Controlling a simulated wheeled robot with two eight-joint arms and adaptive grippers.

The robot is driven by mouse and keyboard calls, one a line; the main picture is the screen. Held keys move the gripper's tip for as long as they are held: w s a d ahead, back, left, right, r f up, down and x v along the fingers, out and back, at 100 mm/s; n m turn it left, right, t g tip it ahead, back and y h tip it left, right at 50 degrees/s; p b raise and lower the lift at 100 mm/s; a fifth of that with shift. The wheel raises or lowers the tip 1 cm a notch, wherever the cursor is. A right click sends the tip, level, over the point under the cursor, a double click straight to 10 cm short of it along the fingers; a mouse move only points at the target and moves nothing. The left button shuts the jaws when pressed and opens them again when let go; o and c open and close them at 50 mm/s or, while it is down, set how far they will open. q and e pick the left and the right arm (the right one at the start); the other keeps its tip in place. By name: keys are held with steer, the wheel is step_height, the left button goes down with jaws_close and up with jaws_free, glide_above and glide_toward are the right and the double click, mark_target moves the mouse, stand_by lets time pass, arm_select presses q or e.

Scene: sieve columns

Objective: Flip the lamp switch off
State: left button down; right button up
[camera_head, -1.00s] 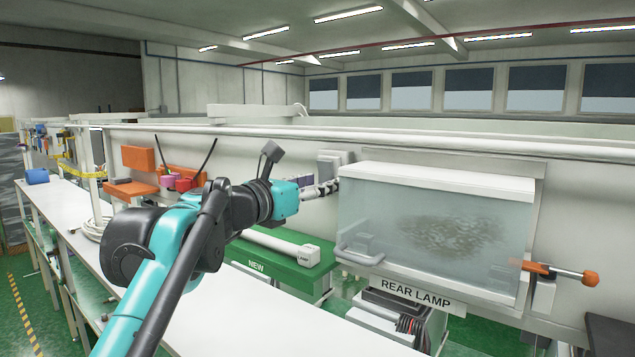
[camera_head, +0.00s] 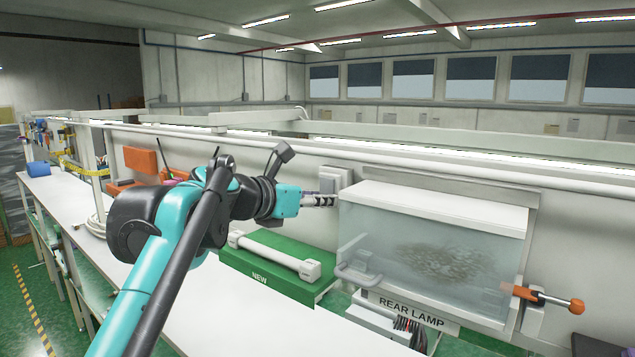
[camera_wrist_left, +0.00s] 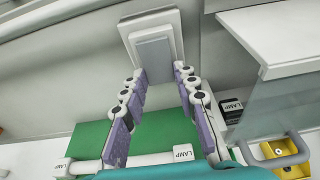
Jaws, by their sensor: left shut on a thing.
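The lamp switch (camera_head: 336,179) is a pale square plate with a raised rocker on the wall, left of the glass-fronted case. In the left wrist view the switch (camera_wrist_left: 153,48) is straight ahead at the top. My left gripper (camera_head: 334,200) reaches its lower edge. In the wrist view the left gripper (camera_wrist_left: 159,73) has its two purple-padded fingers on either side of the rocker's lower part, shut on the switch. The exact contact at the tips is hard to see. My right gripper is not in view.
The glass-fronted case (camera_head: 440,205) stands close on the right, with a grey handle and a "REAR LAMP" label (camera_head: 410,311) below. A green box marked "NEW" (camera_head: 278,265) with a white lamp tube (camera_head: 275,254) lies below the gripper. An orange-ended lever (camera_head: 545,297) sticks out at right.

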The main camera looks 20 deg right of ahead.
arm_select(q)
steer(key=shift+r, duration=0.1)
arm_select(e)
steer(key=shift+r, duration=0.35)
arm_select(q)
steer(key=c, duration=1.2)
jaws_free()
steer(key=shift+o, duration=0.2)
steer(key=v, duration=1.2)
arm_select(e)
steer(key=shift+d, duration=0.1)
arm_select(q)
steer(key=shift+r, duration=0.1)
